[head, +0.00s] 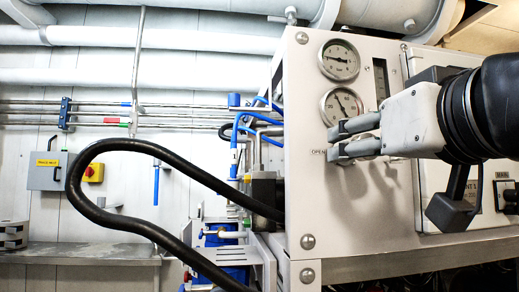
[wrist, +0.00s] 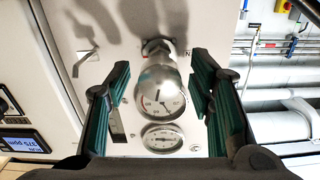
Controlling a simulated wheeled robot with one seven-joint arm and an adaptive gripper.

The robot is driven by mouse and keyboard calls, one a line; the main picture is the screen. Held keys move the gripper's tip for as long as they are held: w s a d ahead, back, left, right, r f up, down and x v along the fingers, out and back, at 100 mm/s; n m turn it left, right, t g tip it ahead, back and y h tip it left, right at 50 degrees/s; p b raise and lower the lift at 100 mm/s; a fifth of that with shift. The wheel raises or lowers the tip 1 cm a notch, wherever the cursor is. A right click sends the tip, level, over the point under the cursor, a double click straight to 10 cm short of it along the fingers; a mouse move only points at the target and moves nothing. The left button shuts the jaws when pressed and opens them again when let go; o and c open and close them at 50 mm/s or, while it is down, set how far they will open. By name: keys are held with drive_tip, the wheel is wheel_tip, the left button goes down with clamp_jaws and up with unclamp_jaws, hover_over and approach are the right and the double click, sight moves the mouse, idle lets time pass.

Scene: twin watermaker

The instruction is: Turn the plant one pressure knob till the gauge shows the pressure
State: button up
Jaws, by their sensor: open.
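The plant panel (head: 310,190) carries two round gauges, an upper gauge (head: 339,60) and a lower gauge (head: 341,104). Their numbers are too small to read. In the wrist view the lower gauge (wrist: 160,104) and the upper gauge (wrist: 162,138) show upside down. A rounded silver knob (wrist: 157,74) sticks out of the panel beside the lower gauge, partly covering it. My gripper (head: 345,140) is at the panel front just below the lower gauge, and hides the knob in the head view. In the wrist view my gripper (wrist: 160,72) is open, with its green-padded fingers either side of the knob; clear gaps show.
A small lever (wrist: 84,60) and a lit display (wrist: 22,141) are on the panel. A black hose (head: 100,215) loops left of the panel. A grey switch box (head: 48,170) hangs on the wall. Pipes run along the wall and overhead.

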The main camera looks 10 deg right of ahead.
clamp_jaws()
idle(0.3)
drive_tip(key=m+b, duration=0.3)
drive_tip(key=shift+d+f+m, duration=0.1)
drive_tip(key=shift+f+m, duration=0.05)
drive_tip(key=shift+m, duration=0.25)
drive_tip(key=shift+m+b, duration=0.9)
drive_tip(key=shift+m, duration=1.3)
